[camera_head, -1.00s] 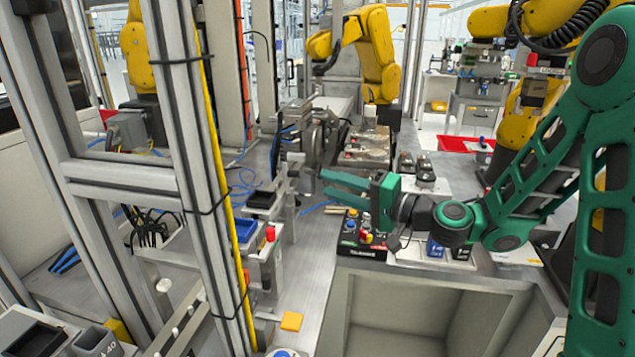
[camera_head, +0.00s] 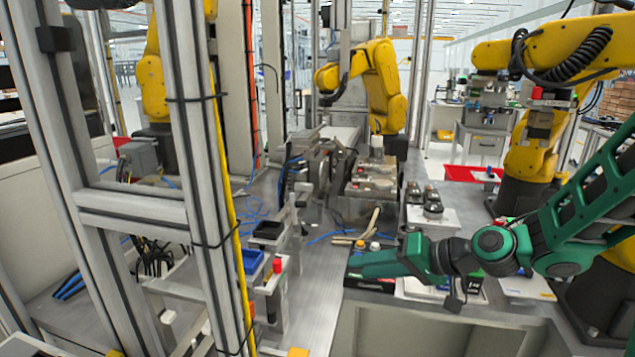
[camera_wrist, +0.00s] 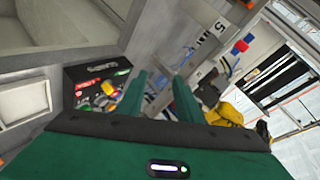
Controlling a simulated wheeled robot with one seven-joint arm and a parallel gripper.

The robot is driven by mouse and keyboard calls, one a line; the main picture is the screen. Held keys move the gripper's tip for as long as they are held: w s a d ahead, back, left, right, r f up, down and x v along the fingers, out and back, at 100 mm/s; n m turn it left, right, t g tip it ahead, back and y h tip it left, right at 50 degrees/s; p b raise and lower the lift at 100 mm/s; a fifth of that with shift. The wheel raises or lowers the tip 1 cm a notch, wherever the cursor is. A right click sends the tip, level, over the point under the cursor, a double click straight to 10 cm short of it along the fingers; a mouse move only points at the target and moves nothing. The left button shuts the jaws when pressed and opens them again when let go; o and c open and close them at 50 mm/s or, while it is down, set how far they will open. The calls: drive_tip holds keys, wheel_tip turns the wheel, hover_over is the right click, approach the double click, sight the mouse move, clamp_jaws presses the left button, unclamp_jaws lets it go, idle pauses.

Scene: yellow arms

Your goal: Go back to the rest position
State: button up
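My green gripper (camera_head: 355,264) is in the middle of the head view, low over the front edge of the workbench, pointing left. In the wrist view its two fingers (camera_wrist: 160,88) stand apart with nothing between them. In the head view the fingers overlap and partly hide a black box (camera_head: 384,282) of small coloured parts. The wrist view shows that box (camera_wrist: 92,72) left of the fingers. I cannot tell whether the gripper touches it. My arm reaches in from the right.
A metal frame post (camera_head: 205,190) stands at left. Blue and black bins (camera_head: 252,260) lie left of the gripper. Yellow robot arms stand behind (camera_head: 375,80) and at right (camera_head: 535,150). A red tray (camera_head: 462,173) lies behind. The bench strip (camera_head: 318,290) left of the gripper is clear.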

drive_tip(key=s+d+f+g+h, duration=0.1)
drive_tip(key=s+d+f+h, duration=0.15)
drive_tip(key=d, duration=0.35)
drive_tip(key=s+d+f+g+h, duration=0.1)
drive_tip(key=s+d+f+h, duration=0.15)
drive_tip(key=s+d, duration=0.2)
drive_tip(key=s+d+r+m+g+h, duration=0.2)
drive_tip(key=s+d+m, duration=0.1)
drive_tip(key=s+d, duration=0.6)
drive_tip(key=s+d+r+m+g+h, duration=0.2)
drive_tip(key=s+d+m+g+h, duration=0.1)
drive_tip(key=s+d, duration=0.6)
drive_tip(key=s, duration=0.3)
drive_tip(key=shift+s, duration=0.25)
drive_tip(key=shift+d, duration=0.1)
drive_tip(key=shift+w+f, duration=0.25)
drive_tip(key=shift+w, duration=0.4)
drive_tip(key=shift+s, duration=0.15)
